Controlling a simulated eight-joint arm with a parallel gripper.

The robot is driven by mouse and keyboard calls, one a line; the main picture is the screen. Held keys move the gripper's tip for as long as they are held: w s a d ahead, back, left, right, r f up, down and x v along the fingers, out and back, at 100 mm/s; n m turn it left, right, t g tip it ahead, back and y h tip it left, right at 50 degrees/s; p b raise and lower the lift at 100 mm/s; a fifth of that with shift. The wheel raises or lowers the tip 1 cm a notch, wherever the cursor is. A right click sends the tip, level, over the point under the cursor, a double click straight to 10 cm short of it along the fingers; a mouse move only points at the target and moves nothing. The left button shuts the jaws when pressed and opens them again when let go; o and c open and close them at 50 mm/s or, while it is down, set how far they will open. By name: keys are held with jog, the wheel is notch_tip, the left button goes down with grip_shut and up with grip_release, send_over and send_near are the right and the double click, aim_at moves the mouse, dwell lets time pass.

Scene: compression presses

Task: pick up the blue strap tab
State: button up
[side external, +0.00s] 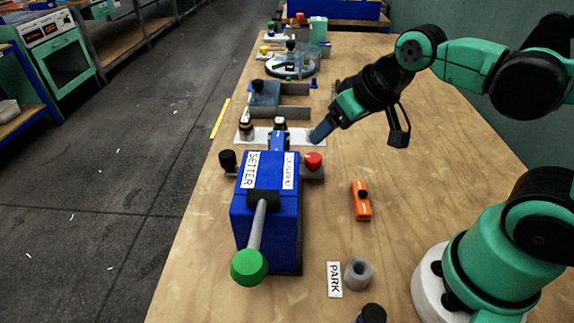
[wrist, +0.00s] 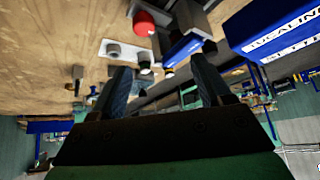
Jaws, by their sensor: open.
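I cannot pick out the blue strap tab for certain. A small blue piece (side external: 313,84) lies farther back on the table, but its shape is too small to tell.
The blue SETTER press (side external: 265,215) has a green-knobbed lever (side external: 249,267) and a red knob (side external: 313,160). An orange block (side external: 361,200), a grey ring (side external: 358,273) and a PARK label (side external: 334,279) lie nearer. Table right of the press is mostly clear.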

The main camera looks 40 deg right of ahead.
jog(key=w+a+r+m+g, duration=0.1)
jog(key=w+m+g, duration=0.2)
jog(key=w+m, duration=0.15)
jog(key=m+g, duration=0.3)
send_over(277, 143)
jog(key=shift+s+d+f, duration=0.1)
jog(key=shift+s+f, duration=0.3)
jog(key=shift+f, duration=0.45)
jog(key=shift+w+f+m, duration=0.2)
jog(key=shift+w+m, duration=0.05)
jog(key=shift+w+f+g, duration=0.15)
jog(key=shift+f+g, duration=0.15)
jog(key=shift+f, duration=2.7)
grip_shut()
